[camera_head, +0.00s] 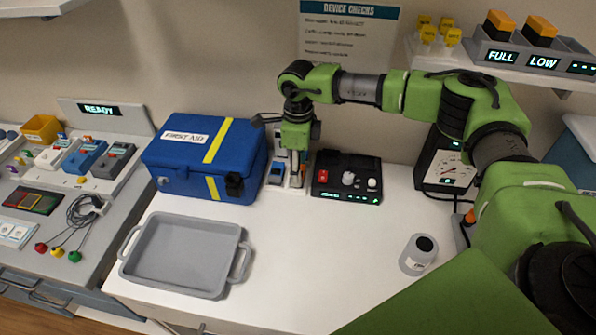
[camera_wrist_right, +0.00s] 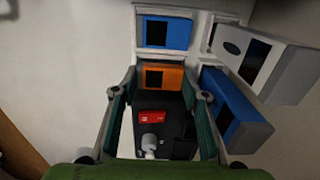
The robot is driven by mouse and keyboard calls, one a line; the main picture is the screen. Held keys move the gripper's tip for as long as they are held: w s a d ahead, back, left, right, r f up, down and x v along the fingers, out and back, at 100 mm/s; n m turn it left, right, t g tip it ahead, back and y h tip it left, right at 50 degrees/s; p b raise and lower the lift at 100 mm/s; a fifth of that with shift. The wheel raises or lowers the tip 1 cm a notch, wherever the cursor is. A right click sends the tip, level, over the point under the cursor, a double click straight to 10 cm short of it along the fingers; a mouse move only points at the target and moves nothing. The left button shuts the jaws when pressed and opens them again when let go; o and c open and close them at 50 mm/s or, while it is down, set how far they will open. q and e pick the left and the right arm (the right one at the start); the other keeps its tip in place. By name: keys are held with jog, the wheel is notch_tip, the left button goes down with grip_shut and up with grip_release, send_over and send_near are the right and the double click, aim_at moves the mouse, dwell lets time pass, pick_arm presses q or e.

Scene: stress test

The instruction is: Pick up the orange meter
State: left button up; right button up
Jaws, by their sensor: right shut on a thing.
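The orange meter (camera_wrist_right: 176,77) has a dark screen and shows in the right wrist view between my two fingertips. My right gripper (camera_wrist_right: 160,82) is shut on it, with one finger against each side. In the head view my right gripper (camera_head: 297,178) points down beside the blue first aid case, and the meter is mostly hidden by the gripper there. My left gripper is in neither view.
Blue meters (camera_wrist_right: 166,33) (camera_wrist_right: 233,110) and a light grey one (camera_wrist_right: 262,60) are close around the gripper. A black control box (camera_head: 346,178) stands to the right. The first aid case (camera_head: 205,158) is close on the left. A grey tray (camera_head: 180,255) and a bottle (camera_head: 418,254) stand in front.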

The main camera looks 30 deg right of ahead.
jog(key=shift+r+b, duration=0.35)
jog(key=shift+r, duration=0.15)
notch_tip(320, 180, up, 2)
jog(key=shift+s+a+r+b, duration=0.1)
jog(key=shift+r+b, duration=0.1)
jog(key=shift+b, duration=0.35)
jog(key=s+a+r+b, duration=0.45)
jog(key=s+r, duration=0.55)
jog(key=s, duration=0.3)
jog(key=s+a+f+n, duration=0.1)
jog(key=s+f+n, duration=0.1)
jog(key=n, duration=0.6)
jog(key=s+a+f+n, duration=0.1)
jog(key=s+f+n, duration=0.1)
jog(key=f+n, duration=0.3)
jog(key=s+a+f+n, duration=0.2)
jog(key=f+n, duration=0.1)
jog(key=n, duration=0.9)
jog(key=shift+s+f, duration=0.15)
jog(key=shift+s, duration=0.15)
